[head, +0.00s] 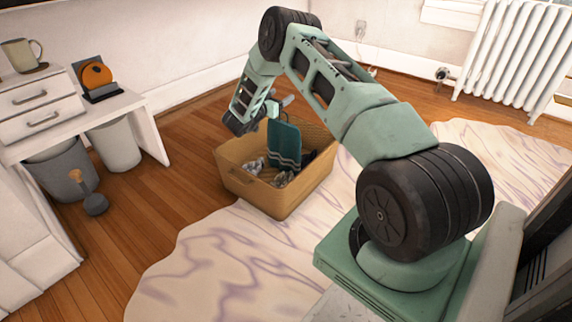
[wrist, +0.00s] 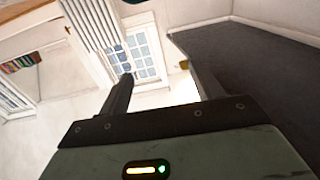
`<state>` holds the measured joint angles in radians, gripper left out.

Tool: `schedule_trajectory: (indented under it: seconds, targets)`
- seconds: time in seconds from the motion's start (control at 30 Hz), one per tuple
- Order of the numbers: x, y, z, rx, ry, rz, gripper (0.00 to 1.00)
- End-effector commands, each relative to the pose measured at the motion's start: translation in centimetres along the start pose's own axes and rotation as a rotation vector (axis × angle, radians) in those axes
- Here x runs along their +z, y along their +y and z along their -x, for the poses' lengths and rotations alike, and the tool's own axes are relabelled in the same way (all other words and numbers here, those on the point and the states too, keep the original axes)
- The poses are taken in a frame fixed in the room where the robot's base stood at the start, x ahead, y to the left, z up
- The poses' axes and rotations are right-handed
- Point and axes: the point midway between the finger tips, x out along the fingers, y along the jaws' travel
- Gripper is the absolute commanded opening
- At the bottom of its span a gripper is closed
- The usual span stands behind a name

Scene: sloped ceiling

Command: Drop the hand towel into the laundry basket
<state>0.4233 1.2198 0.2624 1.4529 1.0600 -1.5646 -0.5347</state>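The hand towel (head: 285,143) is teal with pale stripes near its lower edge. In the head view it is upright, its lower part inside the tan laundry basket (head: 262,199) and its top above the far rim. My gripper (head: 279,106) is just above the towel's top edge. In the wrist view my gripper (wrist: 163,85) has its two dark fingers spread apart, with no cloth seen between them. I cannot tell from the head view whether the towel touches a finger. The towel is not clearly seen in the wrist view.
Crumpled grey and white cloths (head: 283,179) lie in the basket. A marbled rug (head: 215,262) is beside and in front of it. A white desk (head: 85,121) with bins (head: 67,172) beneath stands left. A radiator (head: 512,52) stands at the back right. Wooden floor is clear left of the basket.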

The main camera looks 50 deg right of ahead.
Motion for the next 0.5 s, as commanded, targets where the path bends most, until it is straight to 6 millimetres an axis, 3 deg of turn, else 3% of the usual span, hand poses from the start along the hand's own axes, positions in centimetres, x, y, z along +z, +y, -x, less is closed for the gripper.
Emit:
schedule_trajectory:
  seconds: [0.3,0.5]
  targets:
    - [0.0,0.0,0.4,-0.001,-0.002,0.001,0.65]
    - [-0.4,-0.1,3.4,-0.004,-0.002,0.003,0.65]
